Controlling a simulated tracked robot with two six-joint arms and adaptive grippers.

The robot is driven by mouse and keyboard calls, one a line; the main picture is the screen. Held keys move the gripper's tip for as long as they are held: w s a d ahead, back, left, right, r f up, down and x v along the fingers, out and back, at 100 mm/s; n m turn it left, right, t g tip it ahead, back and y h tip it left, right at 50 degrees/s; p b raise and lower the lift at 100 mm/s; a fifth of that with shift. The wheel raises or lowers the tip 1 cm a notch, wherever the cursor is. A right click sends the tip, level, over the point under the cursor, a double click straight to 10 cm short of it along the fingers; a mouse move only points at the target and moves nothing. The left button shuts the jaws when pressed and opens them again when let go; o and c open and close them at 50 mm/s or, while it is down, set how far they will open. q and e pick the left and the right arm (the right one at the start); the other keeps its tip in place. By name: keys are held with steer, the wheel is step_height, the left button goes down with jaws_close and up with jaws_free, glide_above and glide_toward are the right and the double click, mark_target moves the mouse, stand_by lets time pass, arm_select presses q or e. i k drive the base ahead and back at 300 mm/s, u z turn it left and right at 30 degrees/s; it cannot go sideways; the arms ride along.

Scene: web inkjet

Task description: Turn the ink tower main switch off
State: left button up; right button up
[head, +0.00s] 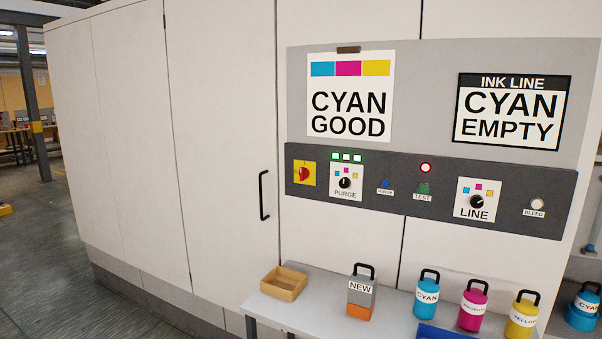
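The main switch (304,173) is a red rotary knob on a yellow square plate. It sits at the left end of the dark control strip (400,203) on the ink tower cabinet (222,130). The knob's exact angle is too small to tell. Three green lamps (346,157) are lit just right of the switch, above the purge selector (345,183). A red lamp (425,167) is lit farther right. Neither of my grippers is in the head view.
A grey bench (262,306) stands below the panel. It holds a wooden tray (284,283), a grey and orange NEW container (360,299), and cyan (427,296), magenta (472,308) and yellow (521,318) bottles. A black door handle (263,195) juts out left of the switch.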

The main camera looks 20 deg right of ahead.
mark_target(304, 172)
steer(key=z, duration=0.05)
steer(key=i, duration=0.9)
steer(key=u, duration=0.1)
